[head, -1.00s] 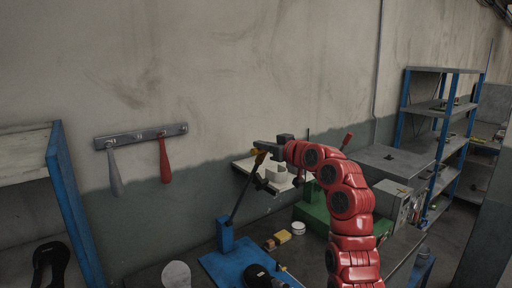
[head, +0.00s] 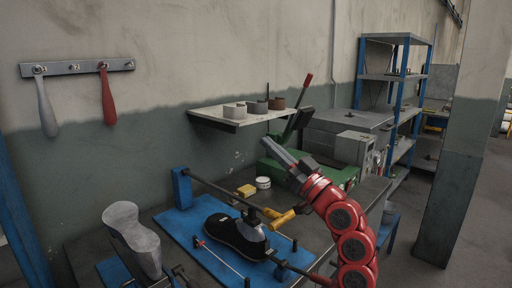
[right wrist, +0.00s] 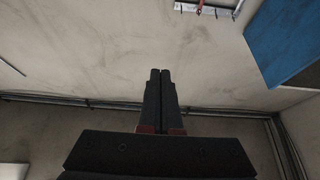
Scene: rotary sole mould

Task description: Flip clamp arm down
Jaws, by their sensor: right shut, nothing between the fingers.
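The clamp arm (head: 220,192) is a dark bar from a blue post (head: 182,188), now lying low, slanting down to the right across the blue base plate (head: 186,222). Its yellow handle (head: 281,217) is at the right end. A black shoe-shaped piece (head: 230,236) sits on the plate beneath the bar; whether they touch I cannot tell. My right gripper (head: 269,145) is shut and empty, above and apart from the handle, pointing up and left. In the right wrist view its fingers (right wrist: 160,75) are together against the bare wall. My left gripper is not in view.
A grey shoe last (head: 135,238) stands left of the plate. A white tin (head: 263,183) and yellow block (head: 246,190) lie behind. A wall shelf (head: 215,119) holds round pieces; a green machine (head: 325,172) stands at right. A hook rail (head: 75,68) is on the wall.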

